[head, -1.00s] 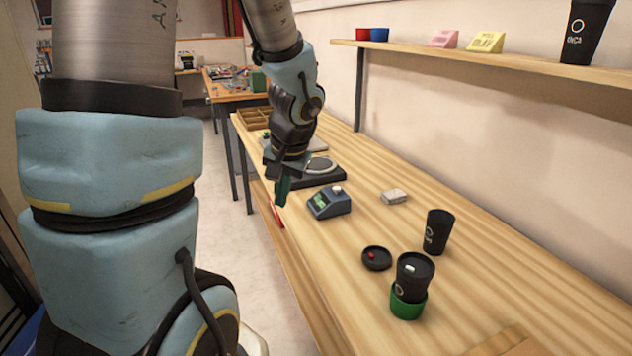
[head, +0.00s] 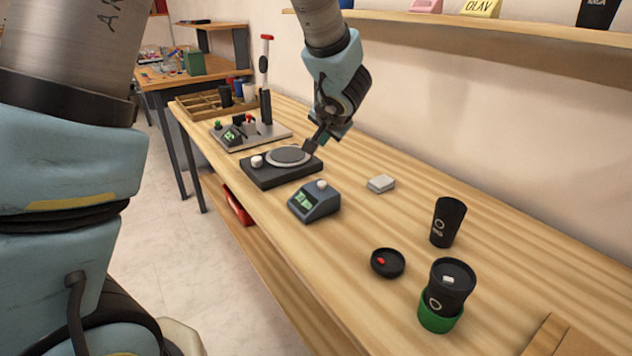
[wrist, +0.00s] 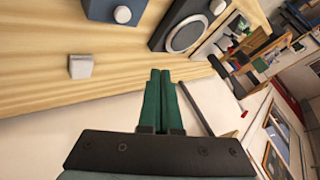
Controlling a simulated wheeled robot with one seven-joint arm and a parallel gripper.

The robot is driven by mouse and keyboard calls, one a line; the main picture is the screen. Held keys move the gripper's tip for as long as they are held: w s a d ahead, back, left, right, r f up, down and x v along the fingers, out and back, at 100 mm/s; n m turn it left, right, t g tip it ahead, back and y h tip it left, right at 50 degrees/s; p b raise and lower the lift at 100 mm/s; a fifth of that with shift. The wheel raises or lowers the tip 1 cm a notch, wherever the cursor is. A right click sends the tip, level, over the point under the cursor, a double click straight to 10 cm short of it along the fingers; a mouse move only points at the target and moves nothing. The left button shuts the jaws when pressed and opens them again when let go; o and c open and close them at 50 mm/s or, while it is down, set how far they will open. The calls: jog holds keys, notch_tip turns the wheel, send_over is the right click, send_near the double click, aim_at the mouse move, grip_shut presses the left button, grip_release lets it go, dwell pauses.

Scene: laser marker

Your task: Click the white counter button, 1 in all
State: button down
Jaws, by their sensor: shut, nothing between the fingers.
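The counter (head: 312,205) is a small blue-grey box with a green display, standing on the wooden bench in the middle of the head view. Its white button (head: 321,184) is on top. In the wrist view, the counter (wrist: 100,10) is at the top edge with its white button (wrist: 122,14) in sight. My gripper (head: 310,146) is beyond the counter, at the right rear edge of a black turntable-like device, apart from the button. In the wrist view, my gripper's green fingers (wrist: 160,73) are together and empty.
The black device (head: 270,176) with a round plate and a white knob (head: 257,161) stands just behind the counter. A small white block (head: 381,184) lies to its right. A black lid (head: 387,263) and dark cups (head: 448,222) are nearer. Bench between them is bare.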

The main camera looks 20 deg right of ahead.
jog(key=shift+f, duration=0.15)
jog(key=b, duration=0.6)
send_over(322, 187)
notch_tip(322, 187, down, 8)
jog(key=shift+r, duration=0.2)
jog(key=shift+f+b, duration=0.5)
jog(key=shift+b, duration=0.1)
jog(key=shift+f+b, duration=0.9)
jog(key=shift+b, duration=0.85)
dwell(1.8)
jog(key=shift+r, duration=0.1)
jog(key=shift+r+p, duration=0.35)
jog(key=shift+r, duration=0.45)
jog(key=shift+r+p, duration=1.4)
jog(key=shift+r, duration=1.15)
